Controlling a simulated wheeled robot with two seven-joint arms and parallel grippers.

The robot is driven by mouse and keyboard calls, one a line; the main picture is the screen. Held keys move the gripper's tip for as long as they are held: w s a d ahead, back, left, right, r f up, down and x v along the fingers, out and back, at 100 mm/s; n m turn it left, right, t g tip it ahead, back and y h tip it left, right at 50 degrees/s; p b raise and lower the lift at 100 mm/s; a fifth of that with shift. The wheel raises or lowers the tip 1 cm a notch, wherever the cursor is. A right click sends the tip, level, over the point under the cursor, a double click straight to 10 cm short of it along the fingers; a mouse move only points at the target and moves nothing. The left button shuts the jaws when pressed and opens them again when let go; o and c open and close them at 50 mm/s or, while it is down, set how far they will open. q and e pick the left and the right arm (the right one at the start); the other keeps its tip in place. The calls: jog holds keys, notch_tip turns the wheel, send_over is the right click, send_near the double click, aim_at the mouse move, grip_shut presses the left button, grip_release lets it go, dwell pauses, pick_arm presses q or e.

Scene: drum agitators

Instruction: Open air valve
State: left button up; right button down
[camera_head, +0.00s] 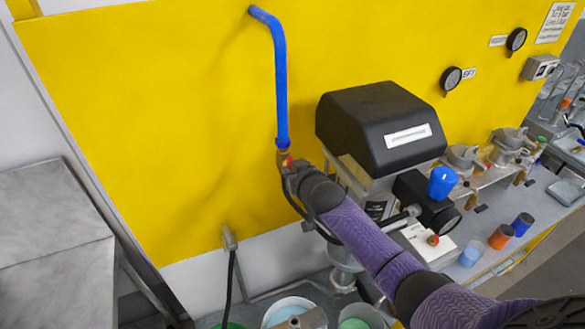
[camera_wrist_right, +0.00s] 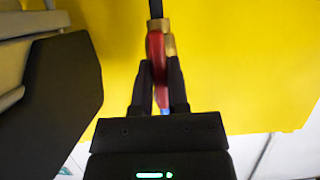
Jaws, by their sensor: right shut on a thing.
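The air valve has a red handle (camera_wrist_right: 156,55) and a brass body (camera_wrist_right: 169,44), seen in the right wrist view. In the head view the valve (camera_head: 284,158) is small, at the lower end of a blue air pipe (camera_head: 281,90) on the yellow wall. My right gripper (camera_head: 290,172) is at the valve, partly hidden by my own wrist. In the right wrist view its two fingers (camera_wrist_right: 160,88) are shut on the red handle, which points along between them. My left gripper is not in view.
A black-hooded drum agitator (camera_head: 370,130) stands just right of the valve. A blue-capped motor (camera_head: 442,184) and several small cups, including an orange one (camera_head: 501,237), are further right. Open tubs (camera_head: 288,309) stand below. A grey cabinet (camera_head: 45,235) is at left.

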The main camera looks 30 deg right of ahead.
dwell(0.5)
jog(key=c, duration=0.6)
grip_release()
jog(key=v, duration=1)
jog(key=shift+f+p, duration=0.1)
jog(key=shift+p, duration=0.25)
